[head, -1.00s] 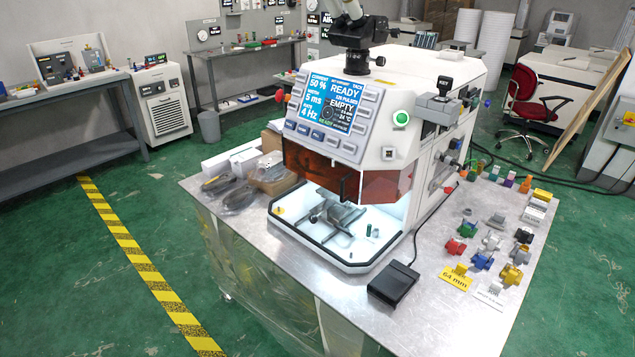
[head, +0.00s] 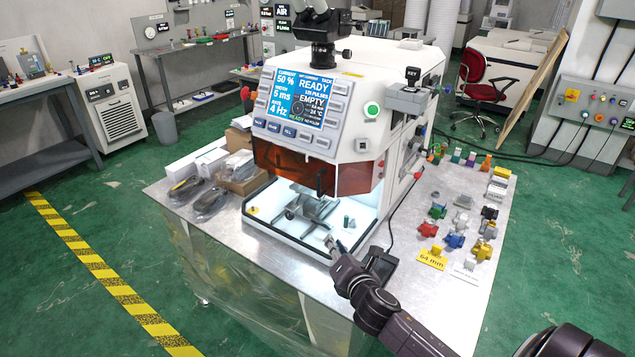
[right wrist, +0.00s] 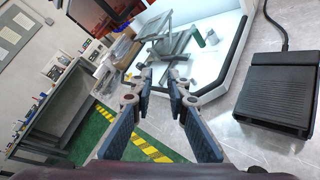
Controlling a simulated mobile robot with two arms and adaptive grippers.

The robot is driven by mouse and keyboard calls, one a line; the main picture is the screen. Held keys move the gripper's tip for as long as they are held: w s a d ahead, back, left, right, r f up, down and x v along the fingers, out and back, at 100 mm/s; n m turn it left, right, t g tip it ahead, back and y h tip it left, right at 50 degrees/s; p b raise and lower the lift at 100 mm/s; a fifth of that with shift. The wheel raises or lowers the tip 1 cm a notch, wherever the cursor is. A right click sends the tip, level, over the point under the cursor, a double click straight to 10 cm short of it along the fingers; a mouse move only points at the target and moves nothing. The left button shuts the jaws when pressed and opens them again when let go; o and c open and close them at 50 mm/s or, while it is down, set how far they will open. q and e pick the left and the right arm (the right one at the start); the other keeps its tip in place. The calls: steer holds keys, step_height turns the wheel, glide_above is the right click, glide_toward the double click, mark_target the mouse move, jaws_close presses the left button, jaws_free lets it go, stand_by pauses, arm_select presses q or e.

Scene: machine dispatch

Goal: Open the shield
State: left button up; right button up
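The translucent orange-brown shield (head: 285,167) hangs across the front of the white machine (head: 362,120), below its control panel. A dark upright handle (head: 320,180) is on its front. Part of the shield shows in the right wrist view (right wrist: 88,14) at the top left. My right gripper (head: 332,240) is near the front edge of the machine's lit work bay, below and apart from the shield. In the right wrist view its two fingers (right wrist: 160,78) are apart with nothing between them. My left gripper is not in view.
A black foot pedal (head: 381,266) lies on the metal table (head: 225,235), partly behind my right arm. A metal fixture (head: 305,212) stands in the bay. Bagged cables (head: 210,200) and boxes lie left of the machine, and several coloured parts (head: 455,240) lie to the right.

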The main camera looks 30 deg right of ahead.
mark_target(319, 184)
steer(key=w+d+r+n+t, duration=0.2)
steer(key=w+r+n+t, duration=0.25)
steer(key=r+n, duration=0.55)
steer(key=shift+g+y, duration=0.45)
steer(key=shift+y, duration=0.15)
steer(key=shift+w+d+r+p, duration=0.2)
steer(key=shift+w+p, duration=0.1)
steer(key=shift+w, duration=1.05)
steer(key=shift+w+d+r+p, duration=0.2)
steer(key=shift+w+p, duration=0.1)
steer(key=shift+w, duration=1.1)
steer(key=shift+w+d+r+p, duration=0.2)
steer(key=shift+w+p, duration=0.1)
steer(key=shift+w, duration=1.05)
steer(key=shift+c, duration=0.2)
jaws_close()
